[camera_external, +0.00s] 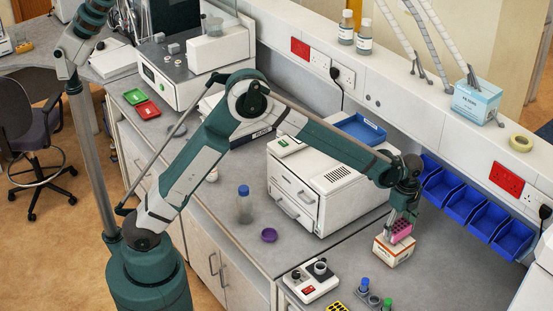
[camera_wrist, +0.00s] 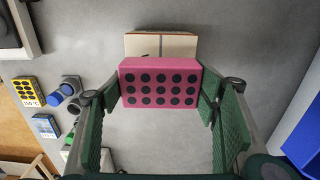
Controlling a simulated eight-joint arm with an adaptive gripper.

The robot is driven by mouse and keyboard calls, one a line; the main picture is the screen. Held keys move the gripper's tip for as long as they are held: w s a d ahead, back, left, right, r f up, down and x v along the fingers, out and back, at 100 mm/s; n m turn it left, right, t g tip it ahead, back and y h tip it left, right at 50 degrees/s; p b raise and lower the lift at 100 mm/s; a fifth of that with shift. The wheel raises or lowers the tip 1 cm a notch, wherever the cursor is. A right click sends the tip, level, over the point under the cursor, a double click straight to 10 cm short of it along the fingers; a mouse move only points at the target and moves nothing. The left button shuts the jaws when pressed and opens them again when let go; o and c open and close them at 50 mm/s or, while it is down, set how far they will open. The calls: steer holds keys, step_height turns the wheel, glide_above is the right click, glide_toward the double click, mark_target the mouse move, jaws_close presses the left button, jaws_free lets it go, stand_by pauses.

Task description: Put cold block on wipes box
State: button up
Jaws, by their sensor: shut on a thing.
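My gripper (camera_wrist: 160,95) is shut on a pink block (camera_wrist: 158,84) with rows of dark round holes. No temperature label shows on this block. It also shows in the external view (camera_external: 402,230), below my gripper (camera_external: 402,222). A small white and orange box (camera_external: 392,252) stands on the bench under it. In the wrist view the box's pale top (camera_wrist: 160,45) shows beyond the block, which hides its near part. I cannot tell whether block and box touch. A pale blue box (camera_external: 477,101) stands on the wall ledge; I cannot read its print.
A white device (camera_external: 311,281) and capped tubes (camera_external: 374,298) stand in front. Blue bins (camera_external: 471,217) line the wall. A white machine (camera_external: 318,185) stands to the left.

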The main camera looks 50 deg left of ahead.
mark_target(398, 226)
steer(key=shift+f, duration=1.15)
steer(key=shift+f, duration=0.15)
steer(key=o, duration=1)
step_height(398, 226, up, 12)
steer(key=shift+r, duration=0.15)
